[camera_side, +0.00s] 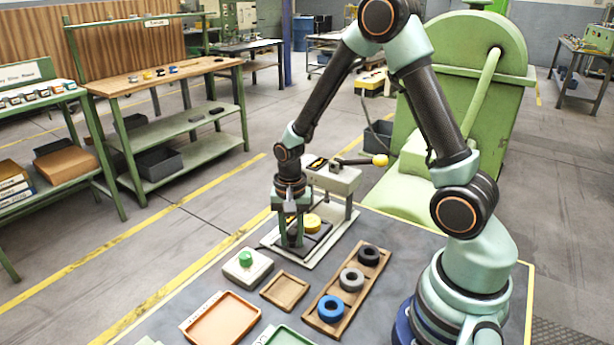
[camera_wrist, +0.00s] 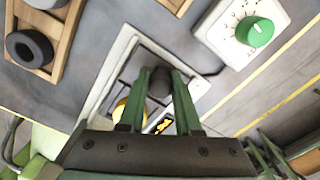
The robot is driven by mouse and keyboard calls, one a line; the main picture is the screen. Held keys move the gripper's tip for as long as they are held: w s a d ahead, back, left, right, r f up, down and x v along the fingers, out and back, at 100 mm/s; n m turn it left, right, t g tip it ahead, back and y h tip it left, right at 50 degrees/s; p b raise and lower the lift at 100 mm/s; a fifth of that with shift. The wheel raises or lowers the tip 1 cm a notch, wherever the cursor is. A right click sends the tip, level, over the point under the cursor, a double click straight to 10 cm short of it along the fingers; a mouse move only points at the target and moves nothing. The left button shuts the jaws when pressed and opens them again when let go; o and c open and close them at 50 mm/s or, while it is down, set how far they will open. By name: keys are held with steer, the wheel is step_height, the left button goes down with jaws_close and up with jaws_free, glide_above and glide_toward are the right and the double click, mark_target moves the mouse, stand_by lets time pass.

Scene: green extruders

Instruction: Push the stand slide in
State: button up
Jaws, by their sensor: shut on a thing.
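The stand (camera_side: 345,222) is a pale base plate with a light press head above it; its plate also shows in the wrist view (camera_wrist: 112,66). The dark slide (camera_side: 319,241) lies on the plate and carries a round yellow piece (camera_side: 312,222). In the wrist view the yellow piece (camera_wrist: 121,110) is partly hidden behind a finger. My gripper (camera_side: 291,243) points down at the slide's near left end. In the wrist view its green fingers (camera_wrist: 162,84) are shut on a dark round knob (camera_wrist: 160,76) at the slide's end. The slide's far end is hidden.
A lever with a yellow ball (camera_side: 380,160) sticks out from the press head. A box with a green dial (camera_side: 246,260), a small wooden tray (camera_side: 285,290) and a wooden rack (camera_side: 333,316) with black, grey and blue rings stand nearby. An orange tray (camera_side: 222,318) is in front.

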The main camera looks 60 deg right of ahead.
steer(key=shift+w+d, duration=0.1)
steer(key=shift+d, duration=5.15)
steer(key=o, duration=0.9)
steer(key=shift+o, duration=0.2)
steer(key=shift+r, duration=0.1)
steer(key=shift+w+r, duration=0.1)
steer(key=shift+r, duration=1.2)
steer(key=shift+a+r, duration=0.15)
steer(key=shift+r, duration=0.75)
steer(key=a+r, duration=0.4)
steer(key=a, duration=0.3)
steer(key=shift+s, duration=0.2)
